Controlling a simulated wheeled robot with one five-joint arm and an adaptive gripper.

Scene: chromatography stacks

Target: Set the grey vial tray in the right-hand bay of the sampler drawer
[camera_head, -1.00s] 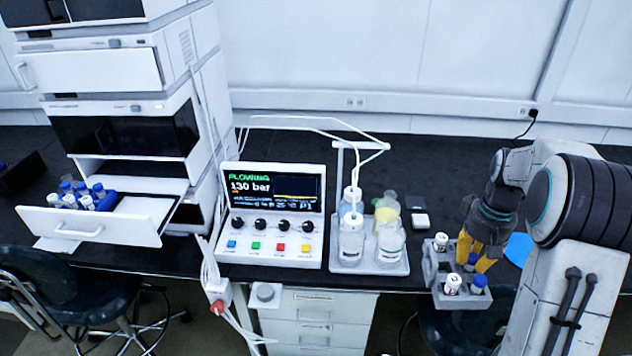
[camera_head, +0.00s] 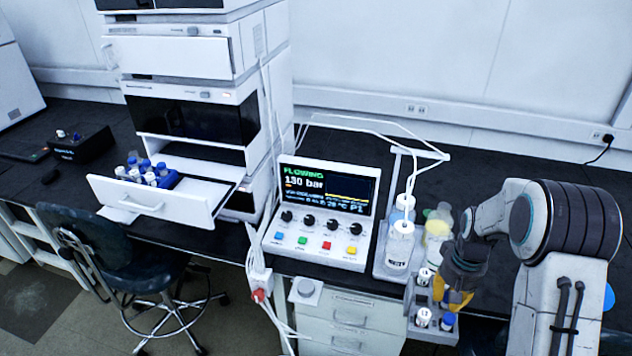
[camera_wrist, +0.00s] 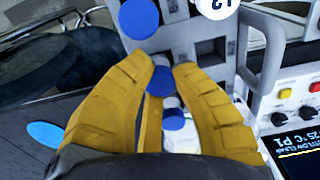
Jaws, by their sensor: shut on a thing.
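The grey vial tray (camera_head: 416,328) hangs at the lower right in the head view, with white-capped and blue-capped vials in it. My gripper (camera_head: 456,300) has yellow fingers shut on the tray's middle part and partly hides it. In the wrist view, the fingers (camera_wrist: 163,66) close around the grey tray (camera_wrist: 205,48), between blue-capped vials. The white sampler drawer (camera_head: 150,208) is pulled out at the left, well away from the tray.
The control box (camera_head: 325,215) and the bottle tray (camera_head: 384,262) stand between my gripper and the drawer. White tubing loops over the bottles. A cable with a red part (camera_head: 259,295) hangs at the bench edge. A stool (camera_head: 90,245) stands below the drawer.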

